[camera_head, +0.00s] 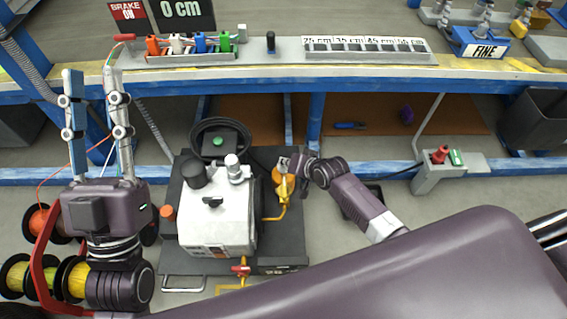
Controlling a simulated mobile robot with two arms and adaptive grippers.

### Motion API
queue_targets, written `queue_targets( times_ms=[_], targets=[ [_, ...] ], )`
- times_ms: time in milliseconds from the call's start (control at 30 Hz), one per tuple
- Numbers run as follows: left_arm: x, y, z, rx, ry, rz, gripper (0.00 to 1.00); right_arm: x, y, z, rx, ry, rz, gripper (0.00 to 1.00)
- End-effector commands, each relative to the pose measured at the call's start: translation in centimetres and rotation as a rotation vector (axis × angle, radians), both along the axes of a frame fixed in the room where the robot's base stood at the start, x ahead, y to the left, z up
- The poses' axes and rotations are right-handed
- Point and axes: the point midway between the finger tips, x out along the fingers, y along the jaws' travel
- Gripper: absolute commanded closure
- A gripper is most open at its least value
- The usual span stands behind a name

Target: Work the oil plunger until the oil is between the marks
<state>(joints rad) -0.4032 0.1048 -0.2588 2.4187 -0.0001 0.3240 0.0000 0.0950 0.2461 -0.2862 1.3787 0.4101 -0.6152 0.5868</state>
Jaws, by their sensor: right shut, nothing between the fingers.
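A white machine (215,221) stands on a black base (283,240) on the floor below the bench. A black cap (196,172) and a silver cylinder (234,166) stand on its top. A yellow-orange fitting (279,186) with a yellow pipe is on its right side. My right gripper (283,163) is shut and empty at this fitting; I cannot tell whether it touches. I cannot make out which part is the oil plunger, nor any oil level or marks. My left gripper (96,100) is open and empty, fingers up, at the left before the bench edge.
The bench (350,78) with blue frame crosses the top, bearing a row of coloured plugs (188,44) and a "FINE" box (482,47). Cable spools (15,275) stand at lower left. A red-and-green button box (440,163) is at right. A red valve (241,268) sits in front.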

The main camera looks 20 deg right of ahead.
Motion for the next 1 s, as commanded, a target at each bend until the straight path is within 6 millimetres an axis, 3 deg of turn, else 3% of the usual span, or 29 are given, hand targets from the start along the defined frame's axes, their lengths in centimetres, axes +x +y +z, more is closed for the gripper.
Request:
queue_targets(
  times_ms=[1000],
  targets=[
    [3.6,-0.4,-4.6,0.074,0.261,0.015,0.72,-0.1,0.0,0.9,-0.001,0.004,0.000,1.00]
  ],
)
